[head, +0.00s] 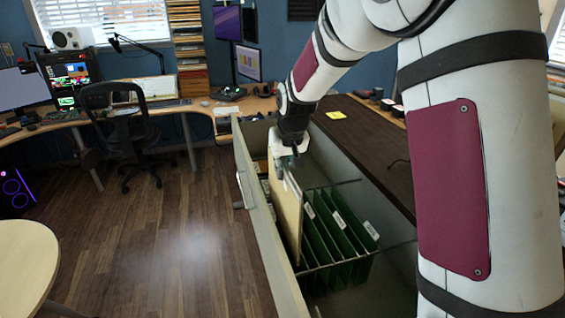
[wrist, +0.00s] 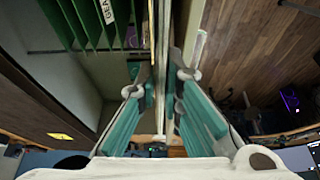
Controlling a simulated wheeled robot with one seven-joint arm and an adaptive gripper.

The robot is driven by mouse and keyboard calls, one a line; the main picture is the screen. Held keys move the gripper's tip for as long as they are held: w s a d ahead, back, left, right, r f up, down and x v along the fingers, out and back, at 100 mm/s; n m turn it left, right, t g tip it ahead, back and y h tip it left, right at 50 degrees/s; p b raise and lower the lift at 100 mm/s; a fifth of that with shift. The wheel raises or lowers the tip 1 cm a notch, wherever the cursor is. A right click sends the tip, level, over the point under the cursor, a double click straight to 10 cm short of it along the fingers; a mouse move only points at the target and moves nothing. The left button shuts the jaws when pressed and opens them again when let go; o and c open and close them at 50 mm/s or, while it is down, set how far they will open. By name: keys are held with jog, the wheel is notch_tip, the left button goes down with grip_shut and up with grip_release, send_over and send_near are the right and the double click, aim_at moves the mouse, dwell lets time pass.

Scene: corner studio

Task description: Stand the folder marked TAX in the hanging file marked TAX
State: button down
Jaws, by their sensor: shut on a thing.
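My gripper (head: 287,160) points down over the open drawer (head: 247,170) and is shut on a cream folder (head: 287,215). The folder hangs roughly upright beside the drawer's left panel, left of the green hanging files (head: 335,235). I cannot tell whether its lower edge is inside a file. In the wrist view the teal fingers (wrist: 162,85) pinch the folder (wrist: 161,50), seen nearly edge-on. The green files (wrist: 85,20) show at the upper left there, one tab reading "GEA" and cut off. Other tabs are too small to read, and the folder's marking is not visible.
A dark cabinet top (head: 375,150) with a yellow note (head: 336,115) borders the drawer on the right. An office chair (head: 122,130) and a long desk (head: 150,108) stand behind to the left. The wooden floor left of the drawer is clear.

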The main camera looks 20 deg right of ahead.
aim_at(288, 176)
jog(key=shift+f+b, duration=1.5)
jog(key=shift+f, duration=3.8)
jog(key=c, duration=1.7)
grip_release()
jog(key=shift+o, duration=0.2)
jog(key=v, duration=1.2)
